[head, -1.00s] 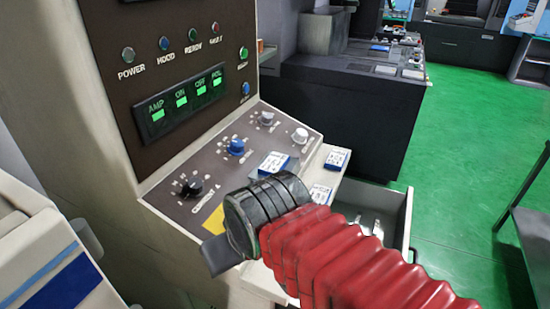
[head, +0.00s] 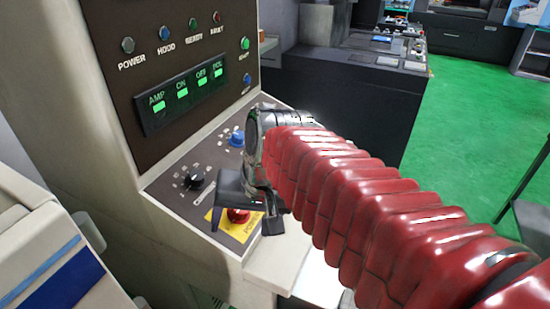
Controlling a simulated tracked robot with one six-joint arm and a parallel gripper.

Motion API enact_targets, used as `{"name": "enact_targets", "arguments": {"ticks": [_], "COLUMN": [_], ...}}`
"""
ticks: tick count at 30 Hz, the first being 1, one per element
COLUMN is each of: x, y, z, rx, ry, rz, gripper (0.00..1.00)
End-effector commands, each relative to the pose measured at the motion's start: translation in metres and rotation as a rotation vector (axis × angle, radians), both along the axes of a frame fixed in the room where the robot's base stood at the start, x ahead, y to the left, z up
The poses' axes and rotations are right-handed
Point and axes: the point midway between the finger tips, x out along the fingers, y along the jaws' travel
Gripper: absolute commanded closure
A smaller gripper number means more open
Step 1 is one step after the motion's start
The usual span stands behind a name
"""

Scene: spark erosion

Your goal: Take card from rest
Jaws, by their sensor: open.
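My gripper (head: 246,206) is in front of the sloping control panel (head: 216,158), at its lower end. Its dark fingers are apart, and I see no card between them. A red push button (head: 238,215) on a yellow plate (head: 243,231) shows just behind the fingers; I cannot tell whether they touch it. No card or rest is visible now; my wrist and red-sleeved arm cover the right part of the panel and the shelf beside it.
A black knob (head: 194,178) and a blue knob (head: 237,138) stand up from the panel. A pale cabinet with a blue stripe (head: 62,290) is close at the left. A dark bench (head: 345,100) stands behind. Green floor (head: 470,110) is open at right.

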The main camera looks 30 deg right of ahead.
Motion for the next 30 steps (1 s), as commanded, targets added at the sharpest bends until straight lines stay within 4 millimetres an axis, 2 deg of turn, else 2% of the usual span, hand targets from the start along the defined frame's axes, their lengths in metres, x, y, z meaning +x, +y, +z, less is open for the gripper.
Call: {"name": "enact_targets", "arguments": {"ticks": [1,8,12,17,24,30], "x": [0.007,0.037,0.056,0.076,0.098,0.101], "y": [-0.008,-0.041,-0.067,-0.105,-0.177,-0.249], "z": [0.001,0.008,0.014,0.019,0.027,0.032], "rx": [0.052,0.300,0.456,0.642,0.936,1.195], "ry": [0.030,0.138,0.196,0.256,0.331,0.381], "rz": [-0.079,-0.414,-0.608,-0.820,-1.108,-1.307], "gripper": [0.25,0.09,0.00,0.00,0.00,0.00]}}
